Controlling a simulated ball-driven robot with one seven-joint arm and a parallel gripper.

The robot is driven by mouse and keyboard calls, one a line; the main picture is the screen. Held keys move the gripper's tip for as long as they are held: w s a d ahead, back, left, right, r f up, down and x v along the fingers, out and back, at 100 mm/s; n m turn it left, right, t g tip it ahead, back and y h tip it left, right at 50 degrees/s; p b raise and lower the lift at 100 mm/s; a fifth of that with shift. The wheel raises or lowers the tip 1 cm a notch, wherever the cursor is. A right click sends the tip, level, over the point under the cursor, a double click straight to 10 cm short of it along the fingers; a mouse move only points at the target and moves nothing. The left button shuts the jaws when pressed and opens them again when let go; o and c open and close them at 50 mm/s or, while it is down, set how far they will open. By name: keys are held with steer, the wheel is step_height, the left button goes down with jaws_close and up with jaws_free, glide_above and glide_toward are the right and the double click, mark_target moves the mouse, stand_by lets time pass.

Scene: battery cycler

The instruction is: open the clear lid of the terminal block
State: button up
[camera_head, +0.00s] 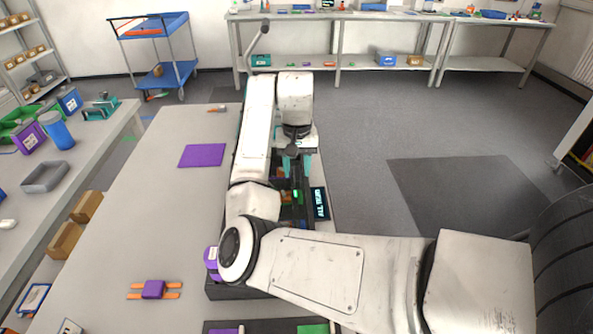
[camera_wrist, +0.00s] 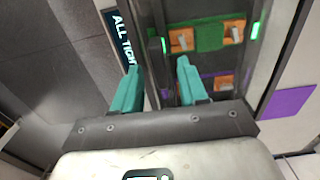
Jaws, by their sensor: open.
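My gripper (camera_head: 298,163) is above the dark cycler unit in the head view, its two teal fingers pointing down. In the wrist view the gripper (camera_wrist: 160,80) shows its fingers apart with nothing held between them. The terminal block (camera_wrist: 208,38) lies beyond the right finger, with green and orange parts inside a dark frame and lit green lamps beside it. In the head view the terminal block (camera_head: 287,196) is partly hidden by my arm. The clear lid cannot be made out distinctly, and I cannot tell whether a finger touches it.
A display (camera_head: 320,203) reading "ALL TIGHT" (camera_wrist: 123,38) stands beside the unit. A purple mat (camera_head: 202,155) lies on the grey table (camera_head: 165,215) to the left. A purple block (camera_head: 153,289) on orange strips is near the front. The table between them is clear.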

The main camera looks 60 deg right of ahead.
steer(key=shift+f, duration=0.6)
jaws_close()
stand_by(0.3)
